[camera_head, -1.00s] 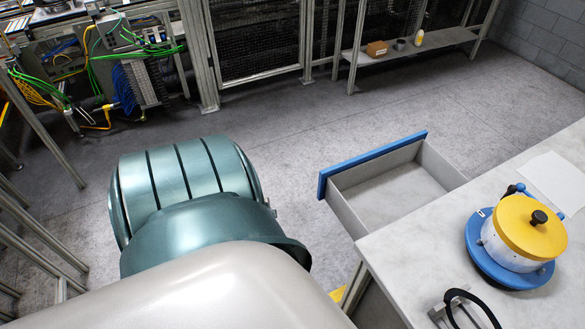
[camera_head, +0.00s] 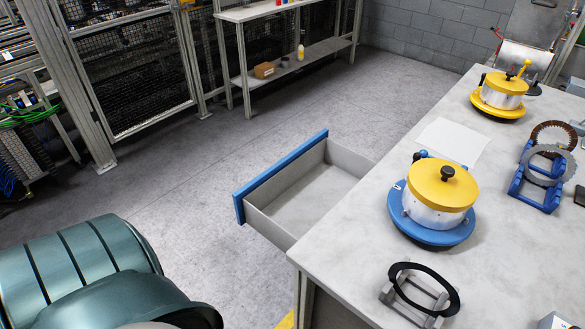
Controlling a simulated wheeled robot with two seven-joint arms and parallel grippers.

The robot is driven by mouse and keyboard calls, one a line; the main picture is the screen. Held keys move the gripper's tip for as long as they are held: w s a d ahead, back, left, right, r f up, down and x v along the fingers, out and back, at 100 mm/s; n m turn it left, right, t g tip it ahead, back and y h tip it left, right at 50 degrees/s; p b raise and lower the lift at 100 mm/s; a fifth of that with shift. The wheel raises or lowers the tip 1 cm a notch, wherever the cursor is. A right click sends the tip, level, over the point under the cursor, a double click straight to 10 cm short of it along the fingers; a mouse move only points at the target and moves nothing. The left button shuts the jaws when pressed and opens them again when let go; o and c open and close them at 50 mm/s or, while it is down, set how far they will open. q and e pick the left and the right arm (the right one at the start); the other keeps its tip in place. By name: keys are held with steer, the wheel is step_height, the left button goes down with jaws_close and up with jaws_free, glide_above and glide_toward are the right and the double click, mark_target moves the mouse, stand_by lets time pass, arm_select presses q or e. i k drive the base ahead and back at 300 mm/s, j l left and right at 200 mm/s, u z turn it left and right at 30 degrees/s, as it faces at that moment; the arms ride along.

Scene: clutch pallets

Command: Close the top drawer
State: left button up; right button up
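The top drawer (camera_head: 312,190) is pulled out from the left side of the table, under its top. It has a blue front panel (camera_head: 282,175) and grey walls, and its inside looks empty. A large teal rounded part of my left arm shows at the lower left, apart from the drawer. Neither of my grippers is in view.
The grey table (camera_head: 350,240) fills the right. On it stand a yellow-lidded pot on a blue base (camera_head: 437,205), a similar pot on a yellow base (camera_head: 499,95), a black ring on a stand (camera_head: 424,290) and blue ring holders (camera_head: 537,185). Floor left of the drawer is clear.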

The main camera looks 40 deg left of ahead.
mark_target(283, 202)
steer(key=j, duration=0.6)
steer(key=j+z, duration=0.15)
steer(key=j, duration=1.1)
steer(key=k+j+z, duration=0.15)
steer(key=j, duration=1.05)
steer(key=k+j+z, duration=0.1)
steer(key=j, duration=0.5)
steer(key=k+j+z, duration=0.1)
steer(key=j, duration=0.5)
